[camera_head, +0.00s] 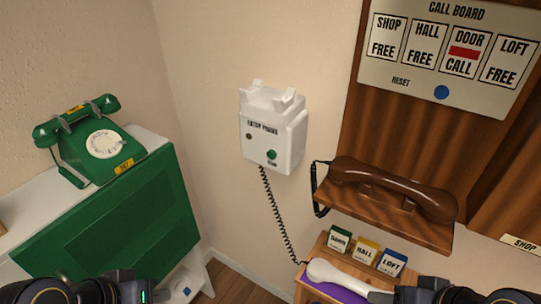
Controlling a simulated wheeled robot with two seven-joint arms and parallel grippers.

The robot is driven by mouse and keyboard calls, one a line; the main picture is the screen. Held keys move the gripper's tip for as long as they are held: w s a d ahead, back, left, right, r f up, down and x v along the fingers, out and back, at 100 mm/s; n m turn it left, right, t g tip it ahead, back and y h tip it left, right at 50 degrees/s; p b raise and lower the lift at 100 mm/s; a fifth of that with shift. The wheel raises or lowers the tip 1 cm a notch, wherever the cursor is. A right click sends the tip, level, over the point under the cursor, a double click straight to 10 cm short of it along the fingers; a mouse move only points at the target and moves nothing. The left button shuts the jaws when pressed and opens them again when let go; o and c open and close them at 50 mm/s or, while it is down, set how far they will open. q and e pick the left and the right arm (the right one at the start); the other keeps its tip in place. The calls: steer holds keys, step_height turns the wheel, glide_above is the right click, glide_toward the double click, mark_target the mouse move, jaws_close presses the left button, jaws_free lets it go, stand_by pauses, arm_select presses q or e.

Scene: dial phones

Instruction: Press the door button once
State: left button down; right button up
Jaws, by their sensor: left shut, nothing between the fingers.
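The white entry phone (272,135) hangs on the wall in the middle, its cradle empty on top. A green button (271,155) sits low on its front, with a small label under it too blurred to read surely. A dark round spot is left of the button. The white handset (335,275) is low on the right, over a purple surface; its right end meets my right gripper (398,295). My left gripper (130,290) is shut and empty at the bottom left, well below and left of the button.
A green dial phone (100,143) stands on the green-fronted cabinet (120,220) at left. A brown handset (395,190) lies on a wall shelf. The call board (450,60) shows red at DOOR CALL. A dark coiled cord (275,210) hangs below the entry phone.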

mark_target(271, 155)
stand_by(0.5)
arm_select(q)
steer(key=w+d+r+m+p, duration=0.2)
steer(key=w+d+m, duration=0.2)
steer(key=w, duration=0.3)
steer(key=w+d+r+m+t+h+p, duration=0.1)
steer(key=w+d+r+m+p, duration=0.1)
steer(key=w+d+m, duration=0.2)
steer(key=w+d+r+m+p, duration=0.2)
steer(key=w+d+m+p, duration=0.1)
steer(key=w+m, duration=0.5)
steer(key=shift+w+d+r+t, duration=0.3)
steer(key=shift+w+d, duration=0.45)
steer(key=shift+w, duration=0.3)
steer(key=shift+w, duration=0.1)
steer(key=w+d+p, duration=0.1)
steer(key=w+d, duration=0.3)
steer(key=w, duration=0.3)
steer(key=shift+w+d, duration=0.2)
steer(key=shift+w, duration=0.1)
